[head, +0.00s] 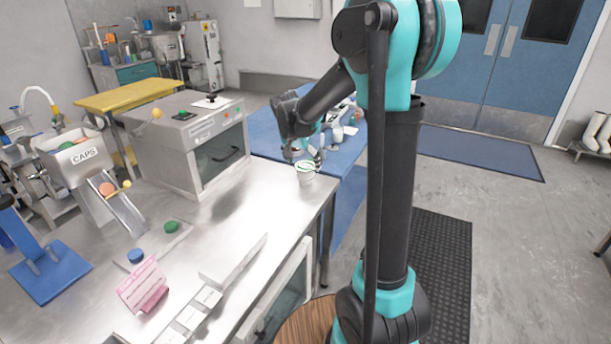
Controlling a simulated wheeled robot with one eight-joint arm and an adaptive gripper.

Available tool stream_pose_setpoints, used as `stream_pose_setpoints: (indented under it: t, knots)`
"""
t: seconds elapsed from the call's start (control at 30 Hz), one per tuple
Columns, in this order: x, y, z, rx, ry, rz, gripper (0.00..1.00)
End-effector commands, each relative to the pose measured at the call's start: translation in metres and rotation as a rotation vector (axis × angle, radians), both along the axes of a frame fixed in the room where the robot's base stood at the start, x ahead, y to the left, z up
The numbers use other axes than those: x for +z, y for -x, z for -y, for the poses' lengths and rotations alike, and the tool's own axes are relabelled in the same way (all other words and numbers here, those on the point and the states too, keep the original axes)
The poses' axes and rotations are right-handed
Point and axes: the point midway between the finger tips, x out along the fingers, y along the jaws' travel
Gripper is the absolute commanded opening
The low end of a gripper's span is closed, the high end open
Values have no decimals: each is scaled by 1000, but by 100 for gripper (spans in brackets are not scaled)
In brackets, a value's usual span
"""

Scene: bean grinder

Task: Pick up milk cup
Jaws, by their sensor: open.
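A small white cup (306,178) with a green rim or green contents stands upright near the far right corner of the steel table (225,235). It looks like the milk cup, though no label can be read. My gripper (304,158) reaches down at the cup, its fingers open around or just above the rim. At this size I cannot tell whether the fingers touch the cup. The arm comes in from the right.
A grey box machine (190,140) stands left of the cup. Blue (136,256) and green (172,227) caps, a pink sign (142,286) and a CAPS hopper (78,160) are farther left. A blue table (265,130) holding items lies behind. The steel around the cup is clear.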

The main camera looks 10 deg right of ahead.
Motion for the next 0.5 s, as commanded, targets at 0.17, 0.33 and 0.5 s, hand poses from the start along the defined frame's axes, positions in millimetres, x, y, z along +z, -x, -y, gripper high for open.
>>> stream_pose_setpoints:
  t: [0.17, 0.33, 0.5]
  knots:
    - [-24, -10, 6, 0, 0, 0, 84]
    - [-36, -13, 10, 0, -1, 1, 84]
    - [-37, -13, 10, 0, 0, 0, 84]
